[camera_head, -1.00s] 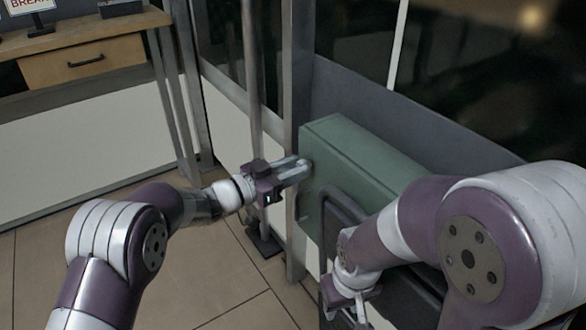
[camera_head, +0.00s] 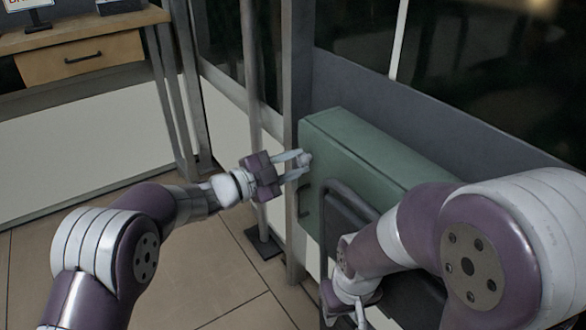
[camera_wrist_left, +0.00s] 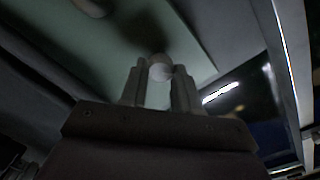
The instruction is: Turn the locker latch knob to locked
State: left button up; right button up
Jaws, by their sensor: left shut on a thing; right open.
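The green locker (camera_head: 365,150) stands against the dark wall panel, right of the middle in the head view. My left gripper (camera_head: 303,165) is at the locker's left front edge, with its fingers shut on the pale latch knob (camera_head: 306,158). In the left wrist view the round knob (camera_wrist_left: 160,70) sits between the two fingertips, against the green locker face (camera_wrist_left: 190,45). The knob's marking and exact angle cannot be read. My right gripper (camera_head: 347,312) is low at the bottom of the head view, open and apart from the locker, partly cut off.
A dark chair-like frame (camera_head: 340,190) stands in front of the locker, close to my right arm. A metal pole (camera_head: 250,100) rises left of the locker. A wooden desk with a drawer (camera_head: 80,60) is at the upper left. The tiled floor between is clear.

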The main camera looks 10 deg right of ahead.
pick_arm(q)
jog(key=m+b, duration=0.2)
jog(key=m, duration=0.1)
jog(key=shift+f+m, duration=0.25)
jog(key=shift+m, duration=0.05)
jog(key=shift+m+b, duration=1.6)
jog(key=shift+m, duration=0.2)
jog(key=shift+r, duration=0.1)
jog(key=o, duration=1.1)
jog(key=shift+c, duration=0.2)
